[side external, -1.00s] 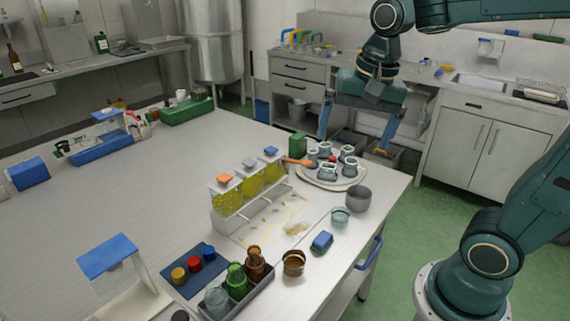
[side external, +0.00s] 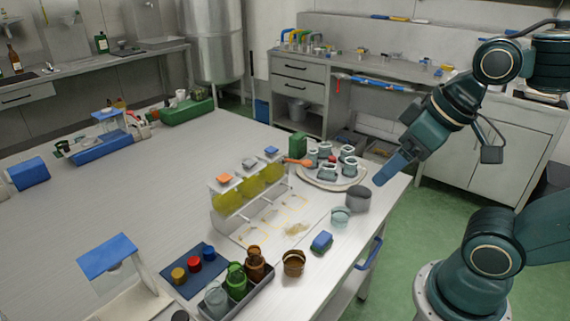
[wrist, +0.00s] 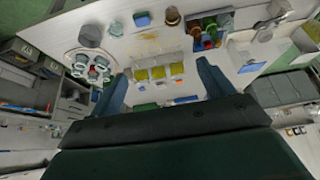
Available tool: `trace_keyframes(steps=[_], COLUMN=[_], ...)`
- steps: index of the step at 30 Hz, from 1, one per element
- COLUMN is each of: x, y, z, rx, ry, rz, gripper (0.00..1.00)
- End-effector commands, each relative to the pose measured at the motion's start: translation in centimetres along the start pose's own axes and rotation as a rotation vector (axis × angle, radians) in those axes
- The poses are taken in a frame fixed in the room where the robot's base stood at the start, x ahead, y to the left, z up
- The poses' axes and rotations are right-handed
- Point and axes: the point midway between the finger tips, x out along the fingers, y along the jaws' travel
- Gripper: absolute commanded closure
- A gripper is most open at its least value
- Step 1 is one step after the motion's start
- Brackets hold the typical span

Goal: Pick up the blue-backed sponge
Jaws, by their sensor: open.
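The blue-backed sponge (side external: 321,241) lies on the white table near its right edge, blue side up, between an amber beaker and a clear glass beaker. In the wrist view the sponge (wrist: 142,18) shows at the top, ahead of the fingers. My gripper (side external: 381,181) is in the air over the table's right edge, above and behind the sponge, seen nearly side-on. In the wrist view my gripper (wrist: 161,73) shows two blue fingers spread wide with nothing between them.
An amber beaker (side external: 294,263), clear beaker (side external: 341,217) and grey pot (side external: 358,199) stand around the sponge. A round tray (side external: 345,183) of jars is behind. A rack of yellow vials (side external: 216,222) and a bottle tray (side external: 262,285) are left.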

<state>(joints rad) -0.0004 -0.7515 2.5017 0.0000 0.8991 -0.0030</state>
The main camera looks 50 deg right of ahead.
Motion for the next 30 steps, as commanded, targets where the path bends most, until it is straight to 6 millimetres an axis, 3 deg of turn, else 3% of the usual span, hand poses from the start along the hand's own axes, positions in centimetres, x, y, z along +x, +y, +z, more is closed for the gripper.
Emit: trace_keyframes(steps=[2, 4, 20, 30], x=[0.0, 0.0, 0.6, 3.8], y=[0.0, 0.0, 0.2, 1.2], z=[0.0, 0.0, -0.8, -3.5], rx=[0.001, 0.002, 0.067, 0.336], ry=[0.0, 0.0, -0.032, -0.154], rz=[0.0, 0.0, 0.001, 0.005], gripper=[0.33, 0.44, 0.44, 0.44])
